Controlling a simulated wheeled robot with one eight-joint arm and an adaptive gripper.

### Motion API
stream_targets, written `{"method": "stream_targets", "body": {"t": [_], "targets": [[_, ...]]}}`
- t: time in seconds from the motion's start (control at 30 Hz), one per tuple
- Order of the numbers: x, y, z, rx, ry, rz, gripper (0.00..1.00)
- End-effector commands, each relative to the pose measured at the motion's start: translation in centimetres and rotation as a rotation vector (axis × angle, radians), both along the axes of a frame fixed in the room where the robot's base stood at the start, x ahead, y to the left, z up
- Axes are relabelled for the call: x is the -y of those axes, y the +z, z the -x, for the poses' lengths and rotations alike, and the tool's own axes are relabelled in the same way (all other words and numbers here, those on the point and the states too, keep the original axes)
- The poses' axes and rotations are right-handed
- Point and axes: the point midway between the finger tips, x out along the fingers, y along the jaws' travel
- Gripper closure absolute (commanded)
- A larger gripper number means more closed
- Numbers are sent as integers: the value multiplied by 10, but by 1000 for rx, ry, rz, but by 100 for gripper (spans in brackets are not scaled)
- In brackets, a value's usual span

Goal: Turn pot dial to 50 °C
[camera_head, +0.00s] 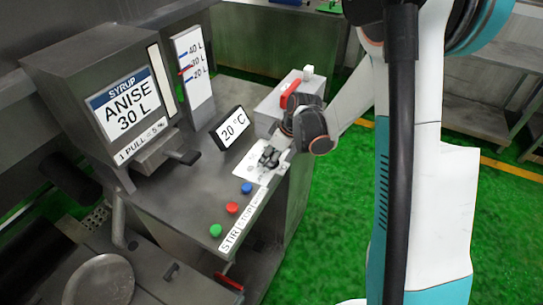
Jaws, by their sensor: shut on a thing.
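The small black-framed display (233,128) on the steel console reads 20 °C. In front of it lies a white dial plate (244,173) with faint markings. My gripper (268,159) reaches down from the right over this plate and is shut on the pot dial. The dial itself is mostly hidden by the fingers, so I cannot read its pointer.
Blue (247,187), red (232,207) and green (216,230) buttons sit beside a STIR label, in front of the plate. The syrup dispenser (122,108) with its lever and a level gauge (193,72) stand to the left. A grey box (271,108) with a red handle (290,93) stands behind my gripper.

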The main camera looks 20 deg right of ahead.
Motion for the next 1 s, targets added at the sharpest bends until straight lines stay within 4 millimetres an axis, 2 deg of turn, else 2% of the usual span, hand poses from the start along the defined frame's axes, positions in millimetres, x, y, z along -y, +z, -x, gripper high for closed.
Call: {"method": "stream_targets", "body": {"t": [0.37,1.0], "targets": [[-2,-1,1,1,-199,1,72],[-7,-1,-1,2,-801,1,72]]}}
